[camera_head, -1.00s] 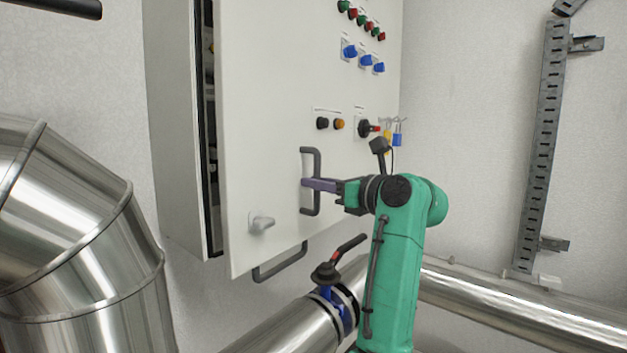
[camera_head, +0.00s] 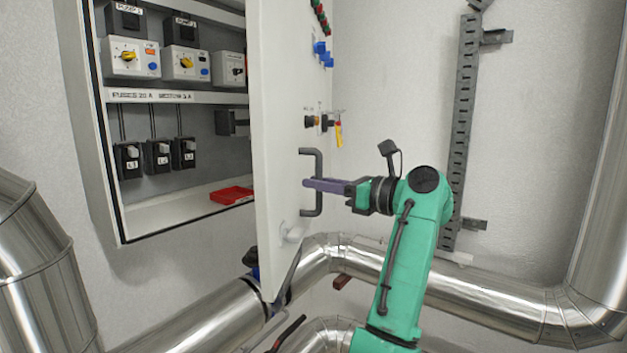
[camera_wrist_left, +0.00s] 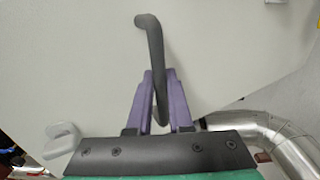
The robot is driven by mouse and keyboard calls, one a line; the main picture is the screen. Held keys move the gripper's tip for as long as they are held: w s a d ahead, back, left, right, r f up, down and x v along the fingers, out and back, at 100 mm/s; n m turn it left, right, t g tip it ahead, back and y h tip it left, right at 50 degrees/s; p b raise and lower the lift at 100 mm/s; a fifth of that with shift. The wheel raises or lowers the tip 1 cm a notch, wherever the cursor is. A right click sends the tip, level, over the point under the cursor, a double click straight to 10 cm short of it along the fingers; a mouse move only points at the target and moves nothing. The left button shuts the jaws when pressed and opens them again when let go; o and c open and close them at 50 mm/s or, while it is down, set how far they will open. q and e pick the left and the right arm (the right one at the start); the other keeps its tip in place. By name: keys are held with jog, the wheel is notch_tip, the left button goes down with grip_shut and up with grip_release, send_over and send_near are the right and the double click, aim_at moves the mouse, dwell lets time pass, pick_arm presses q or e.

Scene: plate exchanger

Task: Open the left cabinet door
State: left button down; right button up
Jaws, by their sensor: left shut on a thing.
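The white cabinet door (camera_head: 283,110) stands swung open toward the right, seen at a steep angle, with the cabinet (camera_head: 150,222) interior showing to its left. A dark grey bar handle (camera_head: 319,166) is fixed on the door's outer face. My left gripper (camera_head: 312,184) is shut on this handle, its purple fingers reaching it from the right. In the left wrist view, the handle (camera_wrist_left: 153,45) runs down between the two purple fingers of the gripper (camera_wrist_left: 158,82). My right gripper is not in view.
A small light latch (camera_head: 293,231) sits low on the door. Shiny pipes (camera_head: 480,290) run below, and a thick pipe (camera_head: 35,270) stands at the left. A red tray (camera_head: 232,195) lies inside the cabinet. A perforated metal rail (camera_head: 463,130) is on the right wall.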

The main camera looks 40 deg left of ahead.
pick_arm(q)
jog(key=shift+s+a+r, duration=0.1)
jog(key=shift+s+a, duration=0.1)
jog(key=shift+a, duration=0.15)
jog(key=c, duration=0.8)
grip_release()
jog(key=shift+s+a, duration=0.1)
jog(key=shift+a, duration=0.1)
jog(key=shift+c, duration=0.2)
jog(key=shift+w+d, duration=0.25)
jog(key=shift+d, duration=0.15)
jog(key=shift+s+d+b, duration=0.1)
jog(key=shift+d+b, duration=0.2)
jog(key=shift+d, duration=0.1)
jog(key=d, duration=1.3)
jog(key=shift+d+b, duration=0.3)
jog(key=shift+f, duration=0.2)
